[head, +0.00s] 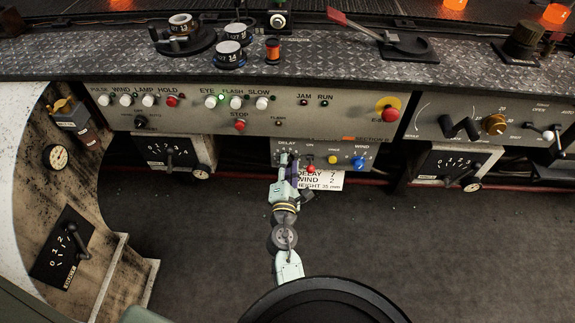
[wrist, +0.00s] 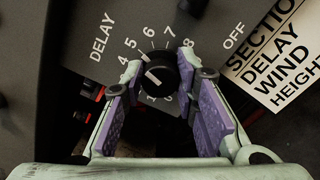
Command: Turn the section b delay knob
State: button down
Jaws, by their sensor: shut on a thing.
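The delay knob (wrist: 162,72) is black with a white pointer mark, in the wrist view below the printed DELAY dial numbers. Its white mark slants toward the upper left, roughly toward the 5 and 6; the exact reading is unclear. My gripper (wrist: 159,75) has its purple-padded fingers on either side of the knob and is shut on it. In the head view my gripper (head: 286,166) reaches up to the left end of the small section panel (head: 345,149), under the DELAY label, and hides most of the knob.
A white card (head: 322,180) below the panel reads DELAY 7, WIND 2, HEIGHT 35 mm. On the same panel are a red button (head: 311,169), a yellow button (head: 332,160) and the blue wind knob (head: 358,162). The floor (head: 420,260) below is clear.

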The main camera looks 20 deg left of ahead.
jog(key=m+b, duration=0.1)
jog(key=m, duration=0.2)
jog(key=shift+w+f+b, duration=0.1)
jog(key=shift+b, duration=0.25)
jog(key=m+b, duration=0.1)
jog(key=m, duration=0.2)
jog(key=shift+f+m+b, duration=0.1)
jog(key=shift+m+b, duration=0.2)
jog(key=shift+b, duration=0.05)
jog(key=m+b, duration=0.2)
jog(key=m, duration=0.3)
jog(key=c, duration=1.3)
grip_release()
